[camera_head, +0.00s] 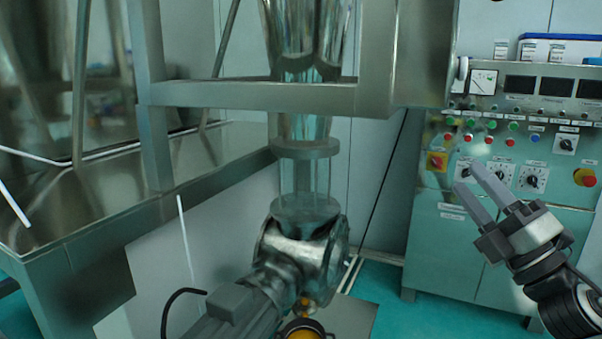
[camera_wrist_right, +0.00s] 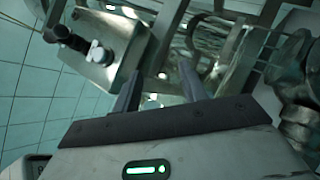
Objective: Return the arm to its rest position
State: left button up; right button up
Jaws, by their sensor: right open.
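My right gripper (camera_head: 476,188) is at the right of the head view, in front of the teal control cabinet. Its two fingers are apart, with nothing between them. In the right wrist view its fingers (camera_wrist_right: 160,92) point up the picture, also empty, toward blurred metal parts. My left gripper is in neither view.
A teal control cabinet (camera_head: 425,250) with knobs, buttons and meters stands behind the right gripper. A steel frame (camera_head: 250,95) and a metal valve (camera_head: 300,250) with a motor fill the middle. A steel table (camera_head: 80,250) is at the left. Teal floor shows at lower right.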

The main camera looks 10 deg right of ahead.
jog(key=s+a+f+m+g+h+p, duration=0.1)
jog(key=a+f+m+g+h+p, duration=0.15)
jog(key=f+m+h, duration=0.7)
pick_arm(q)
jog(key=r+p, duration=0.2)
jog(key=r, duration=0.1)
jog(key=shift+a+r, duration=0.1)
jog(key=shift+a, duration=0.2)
pick_arm(e)
jog(key=s+a+f+m+g+y, duration=0.1)
jog(key=s+a+f+m+g, duration=0.2)
jog(key=s+a+f+m, duration=0.2)
jog(key=s+a+f+m+g+y, duration=0.1)
jog(key=s+a+f+m+g, duration=0.2)
jog(key=f, duration=0.8)
jog(key=s+a+f+m+g+y, duration=0.1)
jog(key=s+a+f+m+g, duration=0.2)
jog(key=s+a+f+m, duration=0.3)
notch_tip(320, 180, down, 3)
jog(key=s+m, duration=0.1)
jog(key=s, duration=0.2)
jog(key=shift+a+r, duration=0.15)
jog(key=shift+a, duration=0.15)
jog(key=shift+g+y, duration=0.25)
